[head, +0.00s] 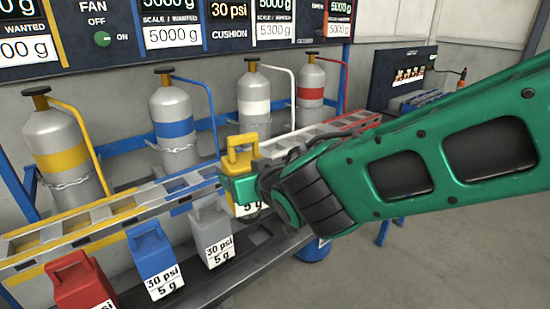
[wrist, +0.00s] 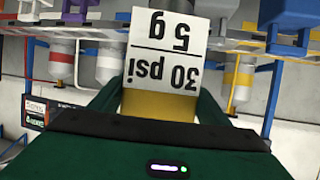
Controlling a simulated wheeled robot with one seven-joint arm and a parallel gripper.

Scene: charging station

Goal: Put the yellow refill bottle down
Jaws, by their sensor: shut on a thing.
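The yellow refill bottle (head: 241,148) has a handle on top and a white label reading "5 g" low on its front. My gripper (head: 240,187) is shut on it and holds it upright at the right end of the row of refill bottles. The green jaw hides the bottle's middle. In the wrist view the yellow bottle (wrist: 158,104) sits between the jaws, its "30 psi 5 g" label upside down. I cannot tell whether its base touches the dark shelf (head: 190,291).
Red (head: 78,284), blue (head: 153,262) and grey (head: 212,236) refill bottles stand left of my gripper. An empty recess (head: 262,236) shows in the shelf. A slotted rail (head: 110,211) runs behind, with several banded gas cylinders (head: 177,122) beyond it.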

